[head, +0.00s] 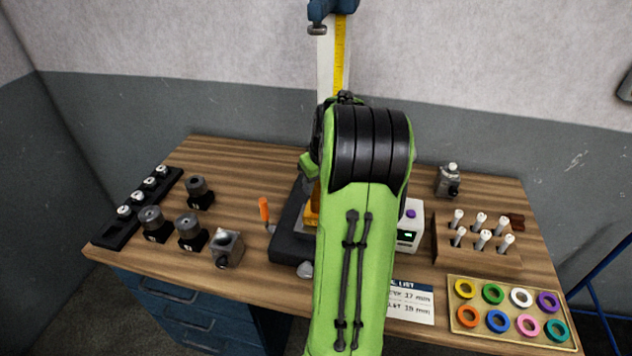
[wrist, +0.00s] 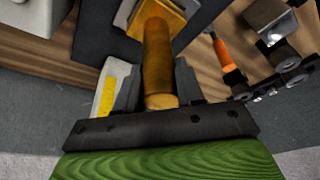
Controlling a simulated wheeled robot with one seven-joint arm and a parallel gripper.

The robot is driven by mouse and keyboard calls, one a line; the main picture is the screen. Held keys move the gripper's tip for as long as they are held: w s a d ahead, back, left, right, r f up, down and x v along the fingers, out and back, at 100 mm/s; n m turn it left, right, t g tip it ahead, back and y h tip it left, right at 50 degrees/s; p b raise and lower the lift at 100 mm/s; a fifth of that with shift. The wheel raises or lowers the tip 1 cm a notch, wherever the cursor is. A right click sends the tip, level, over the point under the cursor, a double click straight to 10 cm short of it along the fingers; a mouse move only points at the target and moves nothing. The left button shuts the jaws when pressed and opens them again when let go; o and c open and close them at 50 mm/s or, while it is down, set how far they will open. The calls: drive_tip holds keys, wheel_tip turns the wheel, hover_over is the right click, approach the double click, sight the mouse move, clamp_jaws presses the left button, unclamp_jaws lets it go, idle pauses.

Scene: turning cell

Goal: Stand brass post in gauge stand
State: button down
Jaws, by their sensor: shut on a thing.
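The brass post (wrist: 158,60) is between the fingers of my gripper (wrist: 157,85) in the wrist view, and the gripper is shut on it. Its far end meets a wider brass-coloured block over a light grey plate; I cannot tell whether they touch. What looks like the gauge stand has a dark base (head: 287,244) and a tall pale column with a yellow scale (head: 340,55). The base also shows in the wrist view (wrist: 92,32). In the head view my arm hides the gripper and most of the base, leaving a sliver of brass colour visible.
An orange-handled tool (head: 264,209) lies left of the base. Dark round holders (head: 188,228) and a metal block (head: 228,248) stand further left. A white box with a display (head: 408,236), a wooden rack (head: 478,252) and a ring tray (head: 510,333) are on the right.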

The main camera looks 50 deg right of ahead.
drive_tip(key=shift+s+b+x, duration=0.15)
drive_tip(key=shift+b+x, duration=0.5)
drive_tip(key=shift+x, duration=0.05)
drive_tip(key=shift+s+b+x, duration=0.15)
drive_tip(key=shift+b+x, duration=0.45)
drive_tip(key=shift+x, duration=0.1)
idle(0.5)
drive_tip(key=shift+a, duration=0.1)
drive_tip(key=c, duration=0.6)
unclamp_jaws()
drive_tip(key=shift+s, duration=0.1)
drive_tip(key=shift+a+f, duration=0.1)
drive_tip(key=shift+f, duration=0.15)
drive_tip(key=p+v, duration=0.3)
drive_tip(key=v, duration=1.3)
